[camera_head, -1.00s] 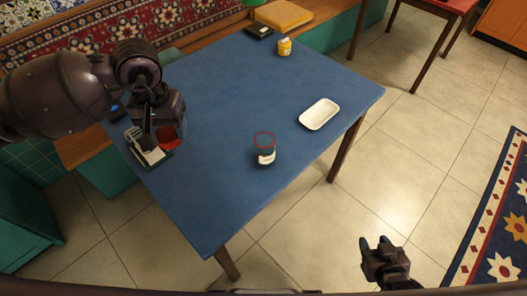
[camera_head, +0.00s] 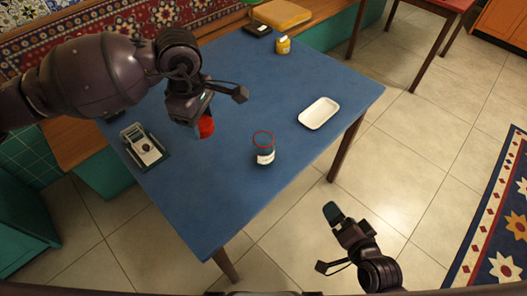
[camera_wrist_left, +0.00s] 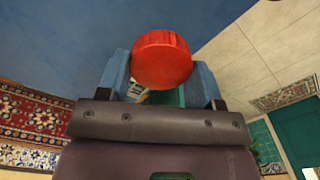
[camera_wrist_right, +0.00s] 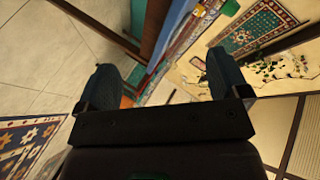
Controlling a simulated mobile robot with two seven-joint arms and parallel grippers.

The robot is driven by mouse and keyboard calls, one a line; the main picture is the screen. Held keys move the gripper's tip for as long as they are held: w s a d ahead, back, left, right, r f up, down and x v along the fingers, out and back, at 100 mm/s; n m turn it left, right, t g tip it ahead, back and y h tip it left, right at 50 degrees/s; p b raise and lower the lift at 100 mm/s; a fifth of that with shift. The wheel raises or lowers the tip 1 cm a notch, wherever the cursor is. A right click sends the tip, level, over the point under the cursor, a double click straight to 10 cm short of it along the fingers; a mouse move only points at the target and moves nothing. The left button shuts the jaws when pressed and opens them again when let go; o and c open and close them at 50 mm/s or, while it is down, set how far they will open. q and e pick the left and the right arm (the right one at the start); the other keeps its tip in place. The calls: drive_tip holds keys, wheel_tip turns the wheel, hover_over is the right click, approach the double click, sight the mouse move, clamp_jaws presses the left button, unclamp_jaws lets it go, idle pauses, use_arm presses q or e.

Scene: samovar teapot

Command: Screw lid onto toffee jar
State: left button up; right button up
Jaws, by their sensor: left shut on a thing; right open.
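The toffee jar (camera_head: 264,150) stands upright on the blue table, with a red ring at its rim and a white label. The red lid (camera_head: 206,127) is held by my left gripper (camera_head: 200,122) above the table, to the left of the jar and apart from it. In the left wrist view the lid (camera_wrist_left: 161,60) sits between the two blue fingers. My right gripper (camera_head: 333,217) is open and empty, off the table's front right edge. Its two spread fingers show in the right wrist view (camera_wrist_right: 163,85) with nothing between them.
The blue table (camera_head: 225,185) has a white tray (camera_head: 319,113) to the right of the jar. A grey device (camera_head: 144,146) lies at the left edge. A yellow jar (camera_head: 283,45) and a dark box (camera_head: 258,30) stand at the back. The table around the toffee jar is clear.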

drive_tip(key=w+a+r+m+y, duration=0.2)
drive_tip(key=w+a+m, duration=0.1)
drive_tip(key=a+m, duration=0.25)
drive_tip(key=m+t+y+b, duration=0.2)
drive_tip(key=m+y+b, duration=0.1)
drive_tip(key=m, duration=1.2)
approach(269, 155)
use_arm(q)
drive_tip(key=w+d+n, duration=0.1)
drive_tip(key=d+n, duration=0.3)
drive_tip(key=n, duration=0.7)
drive_tip(key=w+d+n, duration=0.2)
drive_tip(key=d+n, duration=0.3)
drive_tip(key=n, duration=0.6)
drive_tip(key=w+d+f+n, duration=0.1)
drive_tip(key=d+n, duration=0.4)
drive_tip(key=n, duration=0.7)
drive_tip(key=shift+w+d, duration=0.25)
drive_tip(key=shift+w, duration=0.1)
use_arm(e)
drive_tip(key=shift+w+a+f+m, duration=0.25)
drive_tip(key=shift+w+m, duration=0.2)
drive_tip(key=shift+m, duration=0.5)
use_arm(q)
drive_tip(key=shift+f, duration=0.1)
use_arm(e)
drive_tip(key=x, duration=1.2)
drive_tip(key=shift+r, duration=0.25)
